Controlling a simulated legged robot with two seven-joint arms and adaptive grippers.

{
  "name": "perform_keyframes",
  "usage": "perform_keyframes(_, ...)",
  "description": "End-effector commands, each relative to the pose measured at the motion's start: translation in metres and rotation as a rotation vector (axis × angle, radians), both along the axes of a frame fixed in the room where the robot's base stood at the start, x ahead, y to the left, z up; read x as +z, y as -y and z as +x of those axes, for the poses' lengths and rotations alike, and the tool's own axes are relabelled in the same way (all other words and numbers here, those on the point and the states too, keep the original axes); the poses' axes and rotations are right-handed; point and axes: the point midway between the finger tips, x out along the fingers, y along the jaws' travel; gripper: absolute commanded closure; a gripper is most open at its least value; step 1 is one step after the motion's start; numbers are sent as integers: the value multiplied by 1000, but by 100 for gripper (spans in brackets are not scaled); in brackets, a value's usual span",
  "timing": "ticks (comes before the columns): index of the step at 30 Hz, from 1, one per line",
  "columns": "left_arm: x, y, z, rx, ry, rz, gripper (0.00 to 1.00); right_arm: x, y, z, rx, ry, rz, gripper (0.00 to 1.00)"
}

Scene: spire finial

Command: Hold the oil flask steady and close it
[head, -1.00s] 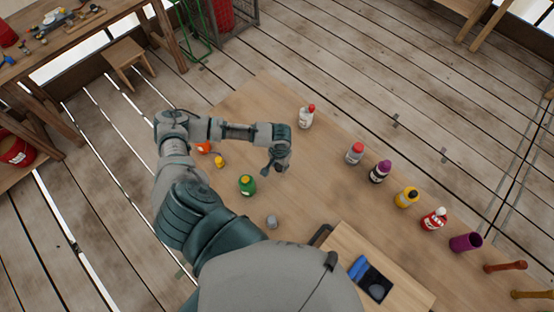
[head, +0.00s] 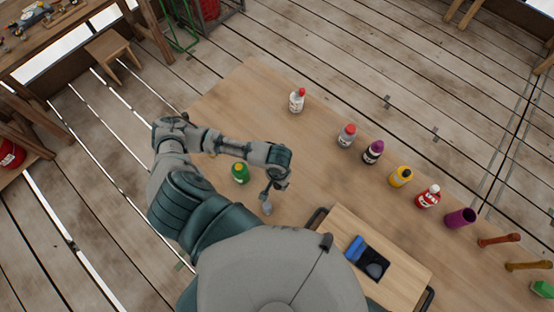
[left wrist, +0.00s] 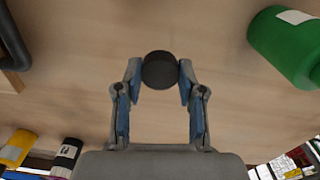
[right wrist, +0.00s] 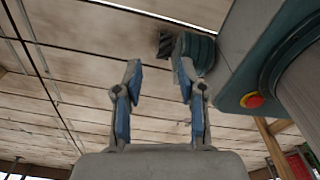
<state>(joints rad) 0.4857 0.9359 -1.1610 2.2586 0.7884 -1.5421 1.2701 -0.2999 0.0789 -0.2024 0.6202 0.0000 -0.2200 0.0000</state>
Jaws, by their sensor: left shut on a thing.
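A small grey round piece (head: 267,208) is on the wooden table at my left gripper (head: 268,190). In the left wrist view it shows as a dark round piece (left wrist: 160,70) between the fingertips of my left gripper (left wrist: 159,78), which is shut on it. A green bottle (head: 240,173) with a yellowish top stands left of the gripper; it also shows in the left wrist view (left wrist: 288,45). No flask is clearly marked as the oil flask. My right gripper (right wrist: 154,82) is open and empty in the right wrist view, and is out of the head view.
A row of bottles, among them a white one (head: 297,101), a yellow one (head: 401,177) and a red one (head: 428,197), stands along the table's far side. A wooden board (head: 338,226) with a blue piece (head: 354,249) and a dark tray (head: 367,271) lies at the front.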

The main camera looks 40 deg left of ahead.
Motion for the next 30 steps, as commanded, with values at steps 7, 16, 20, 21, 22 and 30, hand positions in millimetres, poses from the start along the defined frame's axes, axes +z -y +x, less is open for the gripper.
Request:
perform_keyframes(7, 0, -2, 3, 0, 0, 0, 88, 0, 10, 0, -1, 0, -11, 60)
perform_keyframes(16, 37, -1, 83, -25, 4, 19, 88, -4, 4, 0, -3, -1, -5, 60)
perform_keyframes(20, 75, 2, 130, -40, 0, 22, 88, -6, -4, -1, -5, -1, 5, 60)
perform_keyframes(21, 88, 4, 142, -45, -1, 20, 88, -6, -6, -1, -5, -1, 8, 60)
perform_keyframes(22, 97, 5, 151, -48, 0, 19, 88, -7, -7, -1, -4, -1, 8, 60)
perform_keyframes(30, 159, 8, 193, -68, 1, 2, 88, -8, -2, -1, -2, 0, 2, 60)
